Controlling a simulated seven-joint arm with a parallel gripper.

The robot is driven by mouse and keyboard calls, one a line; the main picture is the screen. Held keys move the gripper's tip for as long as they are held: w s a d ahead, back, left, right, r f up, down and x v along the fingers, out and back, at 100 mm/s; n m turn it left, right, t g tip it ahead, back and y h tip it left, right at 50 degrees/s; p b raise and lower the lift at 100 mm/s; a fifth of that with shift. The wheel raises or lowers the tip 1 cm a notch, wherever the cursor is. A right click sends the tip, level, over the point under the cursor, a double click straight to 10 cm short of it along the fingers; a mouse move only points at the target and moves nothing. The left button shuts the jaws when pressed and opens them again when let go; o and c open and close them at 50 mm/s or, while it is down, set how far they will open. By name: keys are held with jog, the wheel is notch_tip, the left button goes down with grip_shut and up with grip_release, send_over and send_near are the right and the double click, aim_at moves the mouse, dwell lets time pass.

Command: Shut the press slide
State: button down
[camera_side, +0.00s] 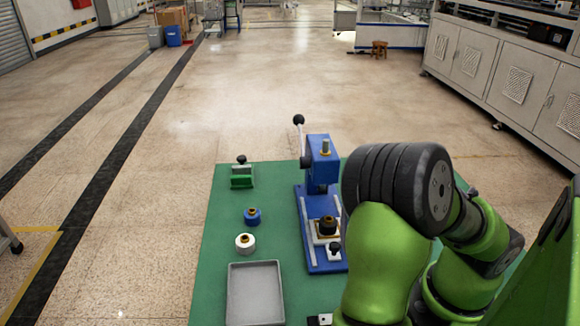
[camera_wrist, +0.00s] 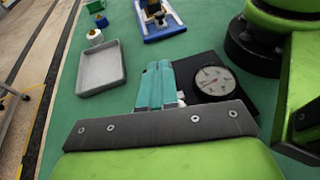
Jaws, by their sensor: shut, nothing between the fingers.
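The blue press (camera_side: 321,163) stands on the green table, with a lever ending in a black ball at its upper left. Its slide (camera_side: 316,238) sits on rails on the blue base, pulled out in front of the column. A black part with a brass-coloured centre (camera_side: 327,226) rests on the slide, and a black knob (camera_side: 334,249) is at its front. The press base (camera_wrist: 163,34) shows at the top of the wrist view, cut off by the frame. My gripper (camera_wrist: 159,68) has teal fingers shut together, empty, well apart from the press. My arm hides the gripper in the side view.
A grey tray (camera_side: 255,292) lies left of the press front. A white round part (camera_side: 245,243), a blue one (camera_side: 252,216) and a green block (camera_side: 242,177) stand behind it. A round dial (camera_wrist: 214,82) on a black plate lies right of my fingers.

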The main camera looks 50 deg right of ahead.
send_near(326, 228)
jog(key=s+f, duration=0.2)
jog(key=shift+d+f, duration=0.25)
jog(key=shift+f, duration=0.1)
jog(key=shift+w+d, duration=0.25)
jog(key=shift+d, duration=0.15)
jog(key=w+d, duration=0.7)
jog(key=shift+a, duration=0.1)
